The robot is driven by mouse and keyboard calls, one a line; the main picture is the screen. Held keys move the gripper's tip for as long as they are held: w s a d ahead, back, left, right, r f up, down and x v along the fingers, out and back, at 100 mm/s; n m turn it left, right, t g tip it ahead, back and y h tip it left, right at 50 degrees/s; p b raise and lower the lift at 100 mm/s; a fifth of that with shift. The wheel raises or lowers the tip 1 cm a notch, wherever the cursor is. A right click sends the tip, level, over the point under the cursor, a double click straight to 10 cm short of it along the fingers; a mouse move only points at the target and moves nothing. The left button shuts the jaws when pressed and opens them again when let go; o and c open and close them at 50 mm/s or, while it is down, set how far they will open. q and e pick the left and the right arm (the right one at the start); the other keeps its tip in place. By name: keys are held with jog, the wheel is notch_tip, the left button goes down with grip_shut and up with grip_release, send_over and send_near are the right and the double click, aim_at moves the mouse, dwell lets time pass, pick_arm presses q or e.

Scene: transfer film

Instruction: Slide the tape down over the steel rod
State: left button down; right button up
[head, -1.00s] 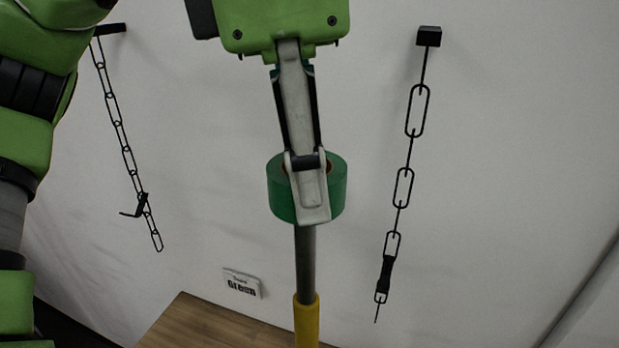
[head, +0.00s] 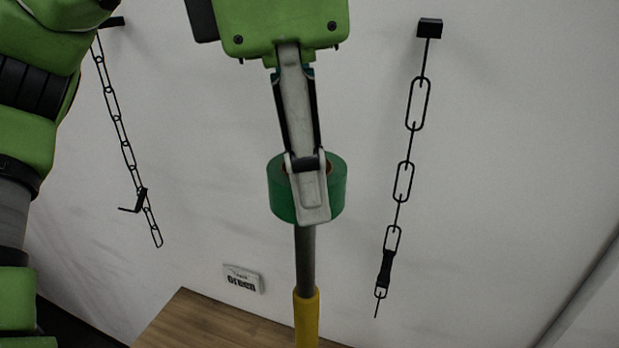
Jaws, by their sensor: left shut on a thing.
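A green roll of tape (head: 337,188) is in the middle of the head view. My left gripper (head: 311,200) comes down from above and is shut on the tape, with one grey finger in front of the roll. The steel rod (head: 305,258) stands upright directly below the tape, with a yellow sleeve (head: 306,318) on its lower part. The finger hides the middle of the roll, so I cannot tell whether the rod's top is inside the hole or just under it. My right gripper is not in view.
A black chain (head: 123,143) hangs on the wall at the left and another chain (head: 403,180) hangs at the right. A small sign reading "Green" (head: 243,279) is on the wall, above a wooden surface (head: 190,322). The space close around the rod looks clear.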

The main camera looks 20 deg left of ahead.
aim_at(309, 260)
pick_arm(q)
jog(key=shift+s+f+b, duration=0.15)
jog(key=shift+f+b, duration=3.05)
jog(key=shift+f, duration=0.85)
jog(key=c, duration=2.5)
grip_release()
jog(key=o, duration=0.3)
jog(key=shift+o, duration=0.2)
jog(key=shift+s+d+r, duration=0.1)
jog(key=shift+s+d, duration=0.05)
jog(key=shift+s, duration=0.1)
jog(key=shift+w, duration=0.1)
jog(key=shift+r, duration=0.1)
